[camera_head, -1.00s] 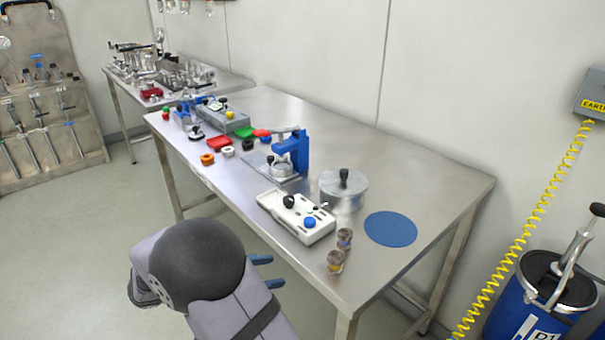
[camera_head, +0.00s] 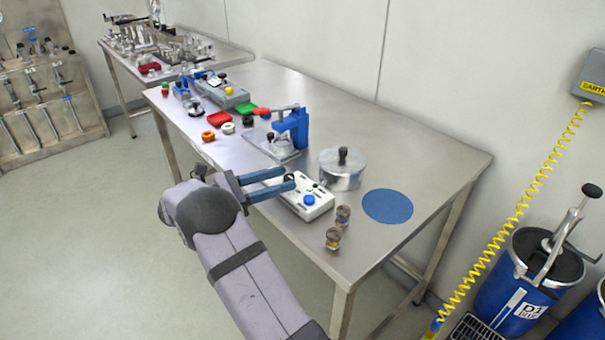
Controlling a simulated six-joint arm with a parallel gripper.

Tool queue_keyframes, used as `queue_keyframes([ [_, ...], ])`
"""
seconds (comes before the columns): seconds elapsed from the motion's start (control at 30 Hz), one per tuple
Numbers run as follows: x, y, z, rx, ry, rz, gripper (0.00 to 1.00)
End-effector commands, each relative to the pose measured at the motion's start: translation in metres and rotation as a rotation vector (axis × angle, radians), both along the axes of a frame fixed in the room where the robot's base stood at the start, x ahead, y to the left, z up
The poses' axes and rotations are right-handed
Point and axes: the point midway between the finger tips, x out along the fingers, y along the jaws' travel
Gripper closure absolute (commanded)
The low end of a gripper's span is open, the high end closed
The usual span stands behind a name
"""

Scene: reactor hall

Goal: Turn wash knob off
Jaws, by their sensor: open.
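A white control box (camera_head: 318,208) with a blue button (camera_head: 309,200) and a small green light sits near the front edge of the steel table. Its black knob is at the box's left end, now mostly hidden by my fingers; no label can be read. My gripper (camera_head: 289,179) is open, its two blue fingers pointing right over the left end of the box. A dark bit shows between the fingertips, at the black knob's place. I cannot tell whether the fingers touch it.
A silver lidded pot (camera_head: 341,172) stands just behind the box. A blue stand (camera_head: 293,128) is behind left. Two small brown-and-silver jars (camera_head: 334,238) stand front right. A blue round mat (camera_head: 387,206) lies bare at right.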

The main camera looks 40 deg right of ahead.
Motion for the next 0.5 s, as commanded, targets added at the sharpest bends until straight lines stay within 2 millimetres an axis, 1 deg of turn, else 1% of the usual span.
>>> queue_keyframes([
  [0.4, -0.014, -0.048, 0.002, 0.0, 0.0, -0.002, 0.59],
  [0.5, -0.016, -0.057, 0.002, -0.001, -0.001, -0.001, 0.59],
])
